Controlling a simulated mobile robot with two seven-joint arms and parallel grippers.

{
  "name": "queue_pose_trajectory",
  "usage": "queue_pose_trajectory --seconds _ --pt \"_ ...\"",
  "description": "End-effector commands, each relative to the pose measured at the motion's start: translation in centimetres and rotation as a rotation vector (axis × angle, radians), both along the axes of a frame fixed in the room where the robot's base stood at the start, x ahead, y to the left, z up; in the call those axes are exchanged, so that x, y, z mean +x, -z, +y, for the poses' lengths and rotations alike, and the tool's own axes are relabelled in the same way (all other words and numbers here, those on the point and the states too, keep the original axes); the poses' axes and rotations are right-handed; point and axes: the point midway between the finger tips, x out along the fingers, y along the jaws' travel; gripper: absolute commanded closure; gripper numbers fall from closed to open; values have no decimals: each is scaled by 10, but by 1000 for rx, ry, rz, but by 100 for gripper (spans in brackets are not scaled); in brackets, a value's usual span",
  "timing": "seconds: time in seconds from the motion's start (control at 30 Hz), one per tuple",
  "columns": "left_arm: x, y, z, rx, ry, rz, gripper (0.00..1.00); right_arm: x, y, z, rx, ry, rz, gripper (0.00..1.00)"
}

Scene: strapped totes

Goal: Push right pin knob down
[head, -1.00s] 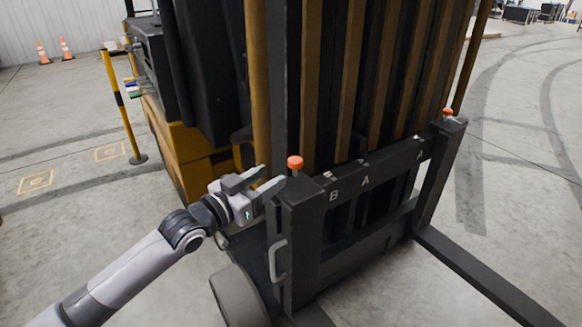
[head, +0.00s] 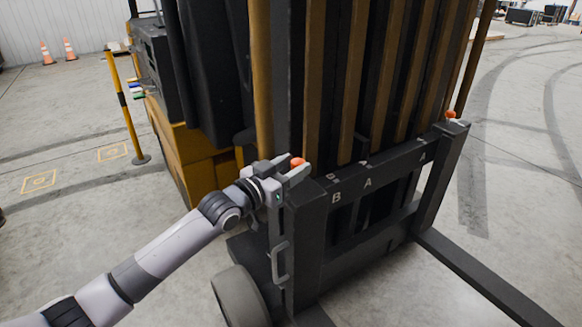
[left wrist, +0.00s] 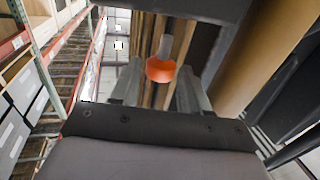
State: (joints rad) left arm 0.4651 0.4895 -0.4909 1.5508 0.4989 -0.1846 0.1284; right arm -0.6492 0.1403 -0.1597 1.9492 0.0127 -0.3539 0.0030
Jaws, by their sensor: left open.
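Two orange pin knobs stand on the dark fork carriage (head: 350,190), one on each end post. The nearer knob (head: 297,162) is on the left post and the farther knob (head: 450,114) is on the right post, upright on a pale stem. My left gripper (head: 295,169) is open at the nearer knob, with its fingers around it. In the left wrist view the orange knob (left wrist: 160,70) and its grey stem show between the two finger tips, with gaps at both sides. The head view partly hides the knob's base. My right gripper is not in view.
The mast (head: 330,80) with its upright bars rises just behind the carriage. A grab handle (head: 279,262) is on the left post's side. A fork (head: 485,280) reaches out low at the right. A yellow post (head: 125,110) stands at left.

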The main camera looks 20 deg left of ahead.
Motion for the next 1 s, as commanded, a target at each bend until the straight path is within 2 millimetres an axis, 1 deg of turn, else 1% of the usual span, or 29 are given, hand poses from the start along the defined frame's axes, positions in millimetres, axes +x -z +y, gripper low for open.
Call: queue_pose_trajectory --seconds 0.03,0.07,0.1,0.17,0.33,0.53,0.8,0.83,0.87,1.0 --pt "0 0 0 0 0 0 58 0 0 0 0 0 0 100" --pt "0 0 0 0 0 0 68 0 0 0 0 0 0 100" --pt "0 0 0 0 0 0 80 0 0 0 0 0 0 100" --pt "0 0 0 0 0 0 100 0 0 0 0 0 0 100" --pt "0 3 0 0 0 1 100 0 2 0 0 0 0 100" --pt "0 26 0 -1 -1 0 100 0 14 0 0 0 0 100" --pt "0 28 0 1 -1 5 100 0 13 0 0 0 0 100" --pt "0 28 0 1 -1 5 59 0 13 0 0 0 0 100" --pt "0 28 0 1 -1 6 54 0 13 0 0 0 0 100" --pt "0 27 0 0 -1 3 54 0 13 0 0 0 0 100"
